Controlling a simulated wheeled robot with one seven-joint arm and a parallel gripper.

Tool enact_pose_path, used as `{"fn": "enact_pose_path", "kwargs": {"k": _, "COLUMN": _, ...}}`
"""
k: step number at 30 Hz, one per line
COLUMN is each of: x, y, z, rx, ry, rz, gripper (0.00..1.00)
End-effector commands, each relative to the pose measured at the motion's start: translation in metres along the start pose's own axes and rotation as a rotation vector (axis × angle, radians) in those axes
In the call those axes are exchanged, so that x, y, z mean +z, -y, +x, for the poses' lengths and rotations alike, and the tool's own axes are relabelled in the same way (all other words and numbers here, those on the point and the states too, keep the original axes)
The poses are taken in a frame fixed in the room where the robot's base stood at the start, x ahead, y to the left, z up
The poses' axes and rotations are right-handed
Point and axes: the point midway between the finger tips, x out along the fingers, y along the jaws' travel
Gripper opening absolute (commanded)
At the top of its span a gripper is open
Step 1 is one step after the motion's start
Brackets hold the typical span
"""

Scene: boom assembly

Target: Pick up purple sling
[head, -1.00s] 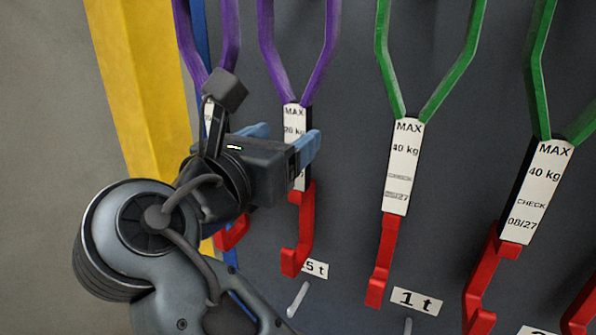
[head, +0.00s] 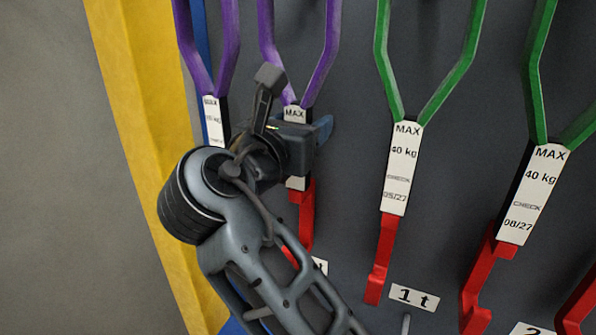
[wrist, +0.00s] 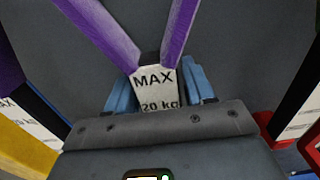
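Two purple slings hang side by side at the left of the rack. The right one (head: 321,62) has a white tag (head: 295,115) marked MAX 20 kg, with a red hook (head: 306,212) below. The left one (head: 228,45) has a similar tag. My gripper (head: 312,130) is at the right sling's tag and hides part of it. In the wrist view, my gripper's blue fingers (wrist: 158,92) stand one on each side of this sling's tag (wrist: 158,88). They look open around it, with very little gap. Whether they touch it is unclear.
Green slings (head: 440,85) with MAX 40 kg tags and red hooks hang to the right. A yellow post (head: 140,110) stands at the left. The dark panel (head: 350,150) is behind the slings. A 1 t label (head: 414,298) is below.

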Motion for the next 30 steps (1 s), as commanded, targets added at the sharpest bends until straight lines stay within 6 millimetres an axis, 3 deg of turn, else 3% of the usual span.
{"fn": "enact_pose_path", "kwargs": {"k": 2, "x": -0.0001, "y": 0.0, "z": -0.0001, "rx": 0.0, "ry": 0.0, "rz": 0.0, "gripper": 0.45}}
{"fn": "enact_pose_path", "kwargs": {"k": 16, "x": -0.0001, "y": 0.0, "z": -0.0003, "rx": 0.0, "ry": 0.0, "rz": 0.0, "gripper": 0.0}}
{"fn": "enact_pose_path", "kwargs": {"k": 30, "x": 0.0023, "y": 0.0002, "z": -0.0004, "rx": 0.0, "ry": 0.004, "rz": 0.002, "gripper": 0.0}}
